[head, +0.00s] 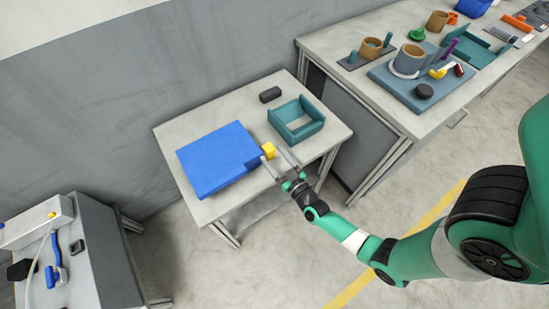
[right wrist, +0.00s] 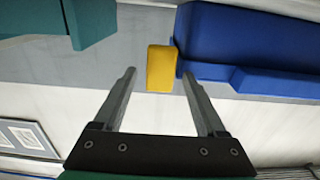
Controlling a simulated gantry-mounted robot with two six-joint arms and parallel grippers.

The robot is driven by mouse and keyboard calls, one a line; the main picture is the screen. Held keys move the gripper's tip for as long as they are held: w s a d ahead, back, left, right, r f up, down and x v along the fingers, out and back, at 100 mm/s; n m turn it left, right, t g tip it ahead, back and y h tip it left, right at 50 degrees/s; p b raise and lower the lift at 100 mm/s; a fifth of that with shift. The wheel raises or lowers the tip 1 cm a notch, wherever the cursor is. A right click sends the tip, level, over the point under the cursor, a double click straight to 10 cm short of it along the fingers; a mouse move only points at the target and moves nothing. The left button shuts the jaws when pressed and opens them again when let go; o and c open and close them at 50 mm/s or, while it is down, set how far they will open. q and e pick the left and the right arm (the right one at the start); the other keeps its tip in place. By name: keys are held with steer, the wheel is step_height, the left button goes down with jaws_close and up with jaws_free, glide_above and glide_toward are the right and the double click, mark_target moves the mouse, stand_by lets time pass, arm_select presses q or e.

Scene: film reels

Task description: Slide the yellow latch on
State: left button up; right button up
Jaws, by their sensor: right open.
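The yellow latch (head: 268,150) is a small block at the right end of the blue case (head: 215,158), which lies on the small grey table. In the right wrist view the yellow latch (right wrist: 161,68) stands beside the end of the blue case (right wrist: 240,45). My right gripper (head: 275,162) is open, with its two long grey fingers pointing at the latch. In the right wrist view my right gripper (right wrist: 159,85) has the latch ahead, in line with the gap between its fingertips, and nothing is gripped. My left gripper is not in view.
A teal open tray (head: 296,119) stands just beyond the latch, and a small black block (head: 270,95) lies behind it. The table's front edge is close under my right gripper. A longer workbench (head: 385,105) with cups and parts stands to the right.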

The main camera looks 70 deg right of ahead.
steer(key=shift+c, duration=0.3)
jaws_close()
stand_by(1.1)
